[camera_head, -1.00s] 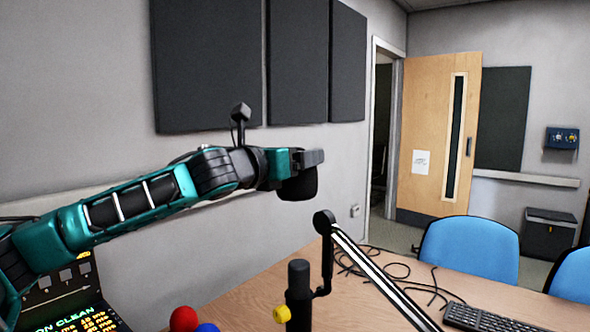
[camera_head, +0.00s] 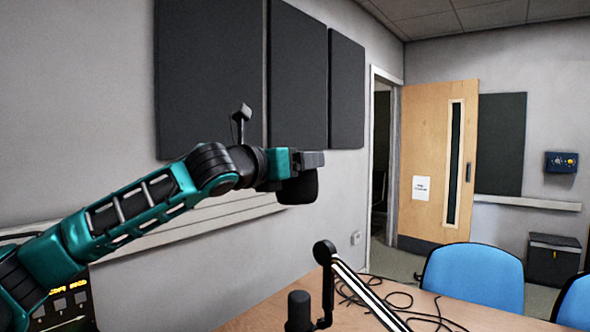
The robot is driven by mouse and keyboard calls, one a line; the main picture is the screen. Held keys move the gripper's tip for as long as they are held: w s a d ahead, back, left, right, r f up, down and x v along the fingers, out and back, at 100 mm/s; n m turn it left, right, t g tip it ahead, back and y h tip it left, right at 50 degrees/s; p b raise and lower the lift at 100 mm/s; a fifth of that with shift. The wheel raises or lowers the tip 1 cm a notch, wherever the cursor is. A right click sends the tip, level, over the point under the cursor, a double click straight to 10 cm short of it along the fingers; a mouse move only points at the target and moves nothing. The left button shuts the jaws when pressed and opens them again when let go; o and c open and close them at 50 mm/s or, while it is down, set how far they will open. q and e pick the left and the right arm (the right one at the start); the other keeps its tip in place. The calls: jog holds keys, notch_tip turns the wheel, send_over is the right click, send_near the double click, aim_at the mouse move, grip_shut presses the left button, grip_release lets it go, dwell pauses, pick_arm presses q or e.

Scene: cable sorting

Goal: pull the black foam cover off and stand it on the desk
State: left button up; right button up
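My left gripper (camera_head: 312,158) is shut on the black foam cover (camera_head: 298,188), which hangs below the fingers, open air all around it. The cover is a dark rounded cup shape, apart from the microphone. The bare black microphone (camera_head: 298,312) stands upright at the bottom of the view, below the cover, its lower part cut off by the frame. The wooden desk (camera_head: 262,318) shows at the bottom, below the cover. My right gripper is not in view.
A microphone boom arm (camera_head: 362,290) rises beside the microphone. Loose black cables (camera_head: 395,300) lie on the desk to its right. Blue chairs (camera_head: 472,278) stand at the desk's far right side. A wall with dark panels (camera_head: 298,75) is behind my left arm.

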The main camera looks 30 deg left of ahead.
pick_arm(q)
jog(key=shift+r, duration=1.75)
jog(key=shift+f, duration=0.1)
